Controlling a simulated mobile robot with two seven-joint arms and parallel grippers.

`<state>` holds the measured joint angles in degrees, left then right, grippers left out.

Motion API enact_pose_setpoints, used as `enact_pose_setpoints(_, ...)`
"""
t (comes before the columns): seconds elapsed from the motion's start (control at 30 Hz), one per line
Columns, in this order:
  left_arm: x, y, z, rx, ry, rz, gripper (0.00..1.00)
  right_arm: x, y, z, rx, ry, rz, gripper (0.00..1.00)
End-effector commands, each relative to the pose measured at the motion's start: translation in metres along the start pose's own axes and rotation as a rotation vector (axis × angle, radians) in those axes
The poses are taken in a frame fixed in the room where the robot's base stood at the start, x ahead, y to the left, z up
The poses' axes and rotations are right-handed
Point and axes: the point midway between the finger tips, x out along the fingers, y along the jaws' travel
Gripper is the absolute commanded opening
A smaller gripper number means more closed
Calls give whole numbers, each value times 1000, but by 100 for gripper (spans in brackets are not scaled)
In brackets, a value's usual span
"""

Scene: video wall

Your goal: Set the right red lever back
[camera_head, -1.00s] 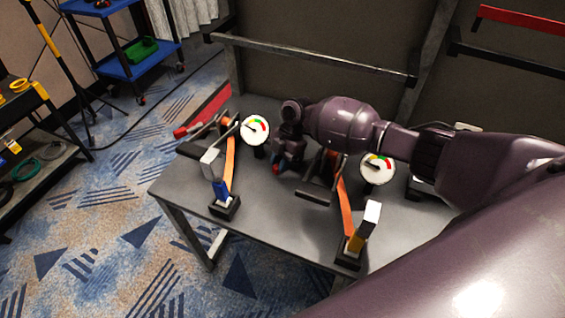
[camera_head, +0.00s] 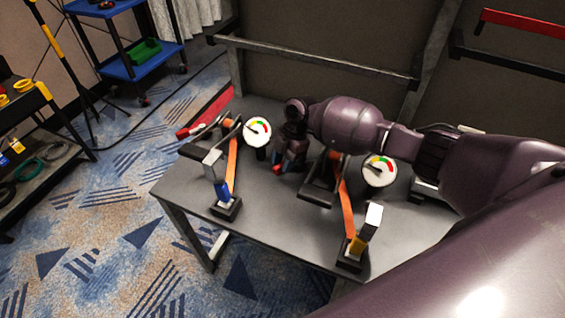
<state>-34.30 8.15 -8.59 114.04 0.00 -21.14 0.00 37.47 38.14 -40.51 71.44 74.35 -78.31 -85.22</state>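The right lever's red end (camera_head: 278,169) shows as a small patch beside the fingers of my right gripper (camera_head: 289,163). The rest of this lever is mostly hidden by the gripper and the dark bar frame (camera_head: 317,199) of the right unit. My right gripper points down over the table, at the lever's end. Whether its fingers are closed on the lever is too small and dark to tell. The left unit's red lever (camera_head: 184,132) sticks out to the left, apart from my gripper. My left gripper is not in view.
The grey table (camera_head: 282,232) carries two units with orange strips (camera_head: 347,212) and round gauges (camera_head: 257,130), (camera_head: 380,171). A rail (camera_head: 320,58) runs behind.

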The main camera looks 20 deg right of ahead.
Motion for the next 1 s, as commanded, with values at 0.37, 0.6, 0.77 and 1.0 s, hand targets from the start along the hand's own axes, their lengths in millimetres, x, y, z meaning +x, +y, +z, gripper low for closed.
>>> enact_pose_setpoints(0.37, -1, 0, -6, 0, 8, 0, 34, -68, 1, 0, 0, -3, 3, 34)
enact_pose_setpoints(0.6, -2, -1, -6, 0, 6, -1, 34, -95, 1, 0, 0, -2, 3, 34)
enact_pose_setpoints(0.77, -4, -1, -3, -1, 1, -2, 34, -100, 0, 0, 1, -2, 2, 34)
enact_pose_setpoints(1.0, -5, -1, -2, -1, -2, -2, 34, -101, 0, 0, 1, -2, 2, 34)
